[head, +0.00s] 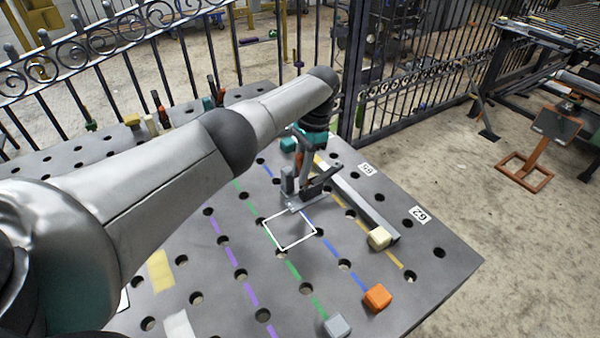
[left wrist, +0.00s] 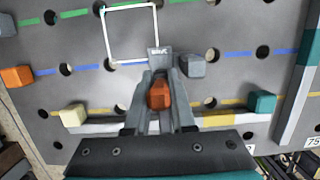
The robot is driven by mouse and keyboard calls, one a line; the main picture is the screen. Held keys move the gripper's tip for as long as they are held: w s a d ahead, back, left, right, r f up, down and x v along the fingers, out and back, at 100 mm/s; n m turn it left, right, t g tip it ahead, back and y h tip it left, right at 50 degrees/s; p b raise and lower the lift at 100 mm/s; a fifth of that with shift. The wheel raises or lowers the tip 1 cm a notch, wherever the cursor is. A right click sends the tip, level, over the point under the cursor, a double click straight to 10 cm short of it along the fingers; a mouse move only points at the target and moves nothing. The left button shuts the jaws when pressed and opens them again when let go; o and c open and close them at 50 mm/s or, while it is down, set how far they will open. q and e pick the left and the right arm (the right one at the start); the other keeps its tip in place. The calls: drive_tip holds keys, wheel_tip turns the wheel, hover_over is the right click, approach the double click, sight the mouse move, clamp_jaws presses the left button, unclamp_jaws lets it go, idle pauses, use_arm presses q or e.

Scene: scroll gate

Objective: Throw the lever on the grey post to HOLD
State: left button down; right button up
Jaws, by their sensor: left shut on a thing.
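A small grey post fixture (head: 289,182) stands on the table beside the corner of a white square outline (head: 289,231). In the left wrist view, a small lettered plate (left wrist: 159,53) shows at the fixture, but its lettering is too small to read. My left gripper (head: 306,166) is down at the fixture. In the left wrist view, my left gripper (left wrist: 158,92) is shut on the orange-red lever handle (left wrist: 159,96), which sits between its fingers. The fingers and arm hide part of the lever, so I cannot tell its setting. My right gripper is not in view.
A cream block (head: 379,238), an orange block (head: 377,297) and a grey block (head: 338,325) stand toward the near right edge. A teal block (head: 288,145) is close behind the gripper. A long grey bar (head: 358,205) runs beside it. Iron fencing (head: 405,110) stands behind the table.

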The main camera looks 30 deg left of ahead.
use_arm(q)
drive_tip(key=shift+f, duration=0.1)
drive_tip(key=c, duration=1)
unclamp_jaws()
drive_tip(key=shift+c, duration=0.2)
drive_tip(key=v, duration=1.5)
drive_tip(key=shift+d, duration=0.1)
